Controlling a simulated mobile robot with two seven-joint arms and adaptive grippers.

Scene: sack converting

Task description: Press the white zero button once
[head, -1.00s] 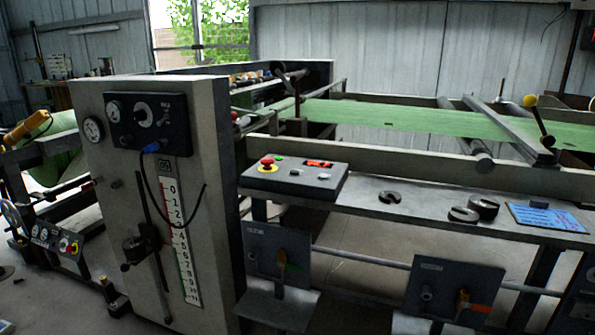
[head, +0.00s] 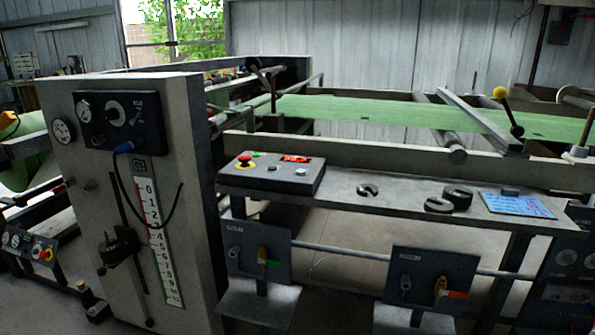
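A dark control box (head: 262,184) stands at the left end of the grey shelf. On its top are a red mushroom button (head: 244,160), a small green button (head: 256,154), a lit red display (head: 296,159) and a pale, whitish button (head: 301,171) at the right, below the display. Another small button (head: 272,168) sits left of the whitish one. Any marking on the buttons is too small to read. Neither of my grippers is in the head view.
The grey shelf (head: 340,203) also holds dark slotted weights (head: 438,205) and a blue sheet (head: 516,205). A tall grey panel (head: 85,190) with a scale (head: 158,240) stands to the left. Two lever plates (head: 430,278) are below the shelf. A yellow-knobbed lever (head: 500,92) stands at the right.

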